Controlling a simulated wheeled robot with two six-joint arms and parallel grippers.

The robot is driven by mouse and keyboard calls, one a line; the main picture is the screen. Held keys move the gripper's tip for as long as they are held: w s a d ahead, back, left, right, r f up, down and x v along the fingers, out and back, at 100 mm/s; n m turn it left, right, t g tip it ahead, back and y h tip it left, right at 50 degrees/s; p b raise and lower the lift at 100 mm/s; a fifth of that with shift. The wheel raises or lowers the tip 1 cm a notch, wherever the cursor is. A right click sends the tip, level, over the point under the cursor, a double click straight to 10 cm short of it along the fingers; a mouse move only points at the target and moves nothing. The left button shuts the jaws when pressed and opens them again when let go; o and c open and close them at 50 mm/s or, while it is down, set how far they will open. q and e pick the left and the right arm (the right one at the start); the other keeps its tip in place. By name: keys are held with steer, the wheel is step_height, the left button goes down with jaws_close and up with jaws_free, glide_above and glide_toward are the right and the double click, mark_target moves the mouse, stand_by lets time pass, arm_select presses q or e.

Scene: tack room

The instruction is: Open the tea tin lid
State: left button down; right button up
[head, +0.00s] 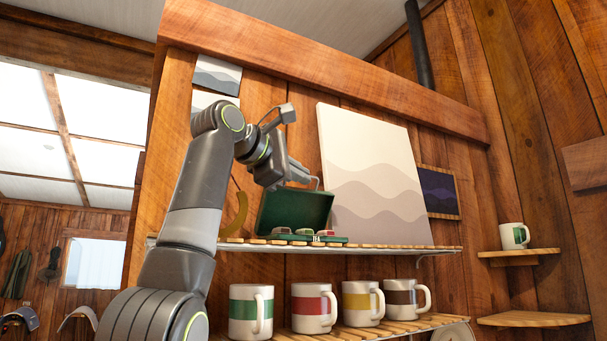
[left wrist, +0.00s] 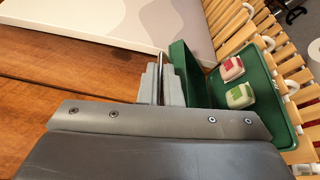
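The tea tin is a dark green box on the upper slatted shelf in the head view, its lid (head: 293,211) standing raised at the back. Small packets sit in its low tray (head: 325,239). In the left wrist view the lid (left wrist: 188,72) stands up beside the fingers, and the open tray (left wrist: 262,88) holds a red-and-white and a green-and-white packet. My left gripper (head: 314,183) is at the lid's top edge, behind or against it; contact is unclear. In the wrist view its fingers (left wrist: 161,75) look together, with nothing visible between them. My right gripper is not in view.
A pale wave-patterned panel (head: 368,175) leans right behind the tin, close to my gripper. Several striped mugs (head: 310,305) stand on the lower shelf. A yellow curved object (head: 235,215) is left of the tin. The upper shelf (head: 430,248) is clear at its right end.

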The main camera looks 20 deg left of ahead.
arm_select(q)
steer(key=shift+w+a+r, duration=0.15)
steer(key=shift+a+r, duration=0.2)
steer(key=shift+a, duration=0.05)
steer(key=shift+w+a, duration=0.3)
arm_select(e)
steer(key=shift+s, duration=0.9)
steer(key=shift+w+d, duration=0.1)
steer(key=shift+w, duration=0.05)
arm_select(q)
steer(key=c, duration=1.9)
jaws_free()
